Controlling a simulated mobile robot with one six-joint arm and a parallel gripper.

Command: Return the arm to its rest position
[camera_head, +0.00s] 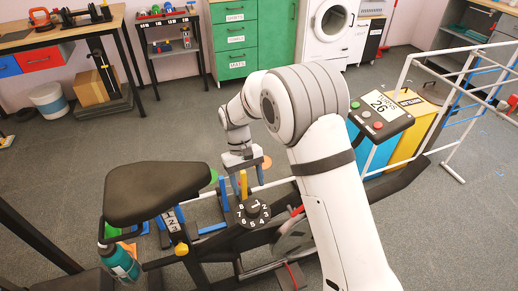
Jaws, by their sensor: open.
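My arm, white with grey bands, reaches up from the lower right and bends over towards the middle of the head view. My gripper (238,185) points down above the exercise bike, close to its black numbered dial (252,210). Two fingers, one blue and one yellow, show with a gap between them. I see nothing held between them. Whether the fingertips touch the dial or the frame cannot be told from this view.
The bike's black seat (155,190) stands left of my gripper, with a teal bottle (120,262) below it. The console (382,115) is to the right, by a white rack (455,115). A workbench (100,38) and green drawers (235,40) stand behind. Grey floor lies clear between.

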